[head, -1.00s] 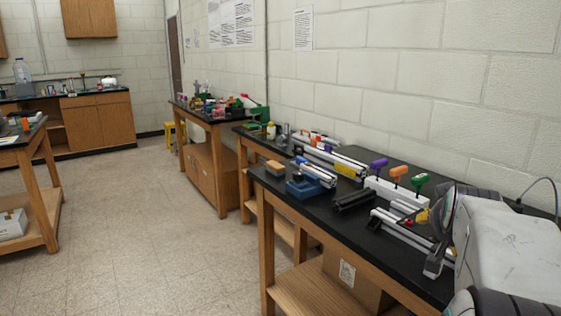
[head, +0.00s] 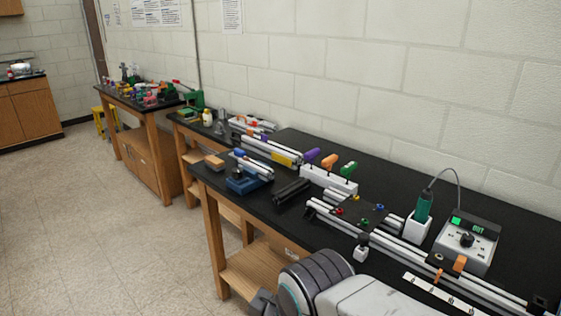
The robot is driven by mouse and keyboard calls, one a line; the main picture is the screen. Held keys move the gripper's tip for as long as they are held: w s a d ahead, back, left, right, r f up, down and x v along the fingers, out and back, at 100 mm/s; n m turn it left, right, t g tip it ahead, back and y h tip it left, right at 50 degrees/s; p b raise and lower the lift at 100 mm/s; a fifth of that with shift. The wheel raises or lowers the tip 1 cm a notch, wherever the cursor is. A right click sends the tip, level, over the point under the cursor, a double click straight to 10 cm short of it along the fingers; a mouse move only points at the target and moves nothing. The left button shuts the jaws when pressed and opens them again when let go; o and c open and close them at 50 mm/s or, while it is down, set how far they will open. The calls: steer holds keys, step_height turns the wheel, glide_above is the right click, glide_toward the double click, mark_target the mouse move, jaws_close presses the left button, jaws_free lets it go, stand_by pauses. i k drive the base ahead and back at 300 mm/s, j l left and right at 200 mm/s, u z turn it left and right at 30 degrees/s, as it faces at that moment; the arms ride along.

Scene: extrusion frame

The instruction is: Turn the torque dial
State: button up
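The torque dial (head: 467,240) is a dark round knob on the sloped front of a grey control box (head: 480,258). The box has green lit displays and stands at the right of the black-topped bench. My arm is at the bottom of the head view, left of and nearer than the box. Only a small dark part of my gripper (head: 264,302) shows at the bottom edge, well apart from the dial. Its fingers are hidden, so I cannot tell whether it is open or shut.
A green-handled tool (head: 423,206) with a cable stands in a white holder (head: 416,228) left of the box. Aluminium rails (head: 400,247) run along the bench in front. A white rack (head: 328,179) holds coloured-handled tools.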

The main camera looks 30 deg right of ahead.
mark_target(468, 240)
steer(key=z, duration=1.9)
